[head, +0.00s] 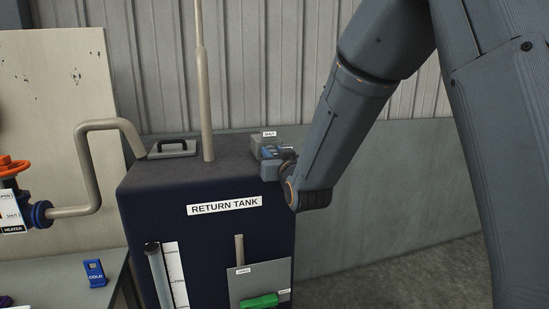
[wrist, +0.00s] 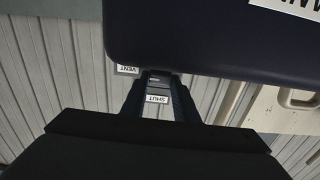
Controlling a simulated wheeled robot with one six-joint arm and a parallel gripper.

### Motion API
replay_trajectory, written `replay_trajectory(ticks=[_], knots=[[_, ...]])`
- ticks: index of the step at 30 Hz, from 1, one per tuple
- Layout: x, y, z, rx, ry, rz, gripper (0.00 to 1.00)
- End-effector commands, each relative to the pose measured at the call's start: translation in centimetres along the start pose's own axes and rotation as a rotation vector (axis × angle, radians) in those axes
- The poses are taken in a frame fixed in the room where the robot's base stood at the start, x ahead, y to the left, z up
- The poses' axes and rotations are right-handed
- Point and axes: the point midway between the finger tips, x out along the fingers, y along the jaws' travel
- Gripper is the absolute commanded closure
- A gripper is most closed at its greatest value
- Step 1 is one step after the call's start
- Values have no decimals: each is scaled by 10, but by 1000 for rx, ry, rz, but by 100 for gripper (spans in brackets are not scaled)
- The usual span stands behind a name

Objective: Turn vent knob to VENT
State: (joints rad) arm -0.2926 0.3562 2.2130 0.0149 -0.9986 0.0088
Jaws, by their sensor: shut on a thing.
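The vent box (head: 262,143), a small grey block, sits on the top right edge of the dark return tank (head: 150,205). A small label (head: 269,133), apparently reading SHUT, stands on top of it. My gripper (head: 279,160) reaches it from the right and is shut on the vent knob, which is mostly hidden by the fingers. In the wrist view, my gripper (wrist: 158,86) has the SHUT label (wrist: 157,99) showing between its fingers. The VENT label (wrist: 127,69) shows just outside the fingers, to the left. The knob's exact angle cannot be made out.
A tall pipe (head: 203,90) and a black handle (head: 173,146) rise from the tank top, left of my gripper. A green handle (head: 259,301) is on the tank front. An orange valve wheel (head: 12,166) stands far left. The floor right of the tank is clear.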

Motion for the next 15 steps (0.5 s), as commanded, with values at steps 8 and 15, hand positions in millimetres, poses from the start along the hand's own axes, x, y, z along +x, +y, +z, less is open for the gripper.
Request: replay_trajectory(ticks=[8,15], knots=[[0,0,0,0,-1,1,63],[0,0,0,-1,0,0,54]])
